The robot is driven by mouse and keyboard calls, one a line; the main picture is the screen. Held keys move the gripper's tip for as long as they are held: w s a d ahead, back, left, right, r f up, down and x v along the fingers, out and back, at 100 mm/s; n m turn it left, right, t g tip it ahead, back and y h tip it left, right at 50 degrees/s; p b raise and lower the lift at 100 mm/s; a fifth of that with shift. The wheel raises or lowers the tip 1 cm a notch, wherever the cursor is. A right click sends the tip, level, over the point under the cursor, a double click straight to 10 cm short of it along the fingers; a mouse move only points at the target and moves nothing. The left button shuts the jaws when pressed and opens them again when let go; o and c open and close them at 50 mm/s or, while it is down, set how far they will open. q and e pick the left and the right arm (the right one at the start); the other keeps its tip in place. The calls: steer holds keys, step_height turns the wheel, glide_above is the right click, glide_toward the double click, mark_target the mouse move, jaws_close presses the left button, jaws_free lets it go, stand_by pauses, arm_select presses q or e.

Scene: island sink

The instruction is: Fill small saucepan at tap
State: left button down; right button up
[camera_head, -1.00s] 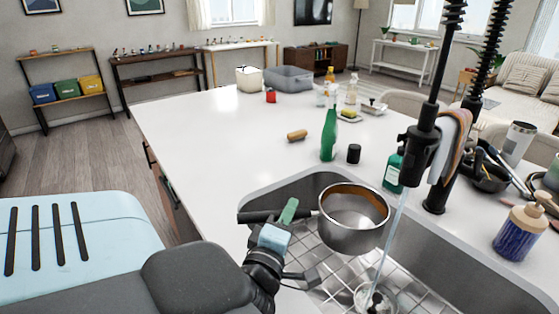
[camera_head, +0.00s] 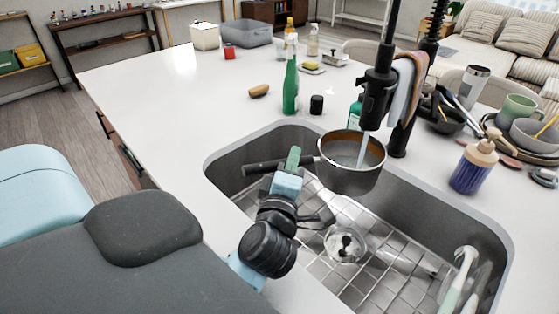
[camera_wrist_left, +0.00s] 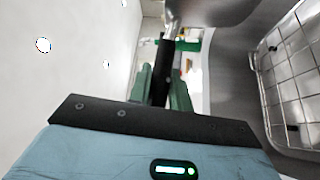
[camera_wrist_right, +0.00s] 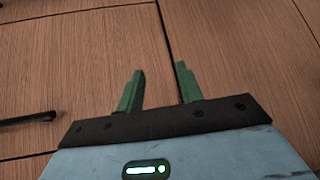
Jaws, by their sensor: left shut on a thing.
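A small steel saucepan (camera_head: 350,176) with a black handle (camera_head: 262,167) is held upright over the sink, under the black tap (camera_head: 377,88). A stream of water (camera_head: 363,150) falls from the tap into the pan, and some water seems to stand inside. My left gripper (camera_head: 293,160) is shut on the pan's handle; the left wrist view shows the green fingers (camera_wrist_left: 165,88) around the dark handle. My right gripper (camera_wrist_right: 160,88) is open and empty in front of wooden cabinet doors in the right wrist view.
A soap dispenser (camera_head: 474,167) stands right of the sink. The counter's left side is clear.

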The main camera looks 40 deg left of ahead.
arm_select(q)
steer(key=shift+w+d+r, duration=0.15)
steer(key=shift+w+d, duration=0.45)
steer(key=shift+w, duration=0.15)
steer(key=shift+w+d, duration=0.25)
steer(key=shift+w, duration=0.1)
stand_by(0.6)
stand_by(3.4)
stand_by(0.8)
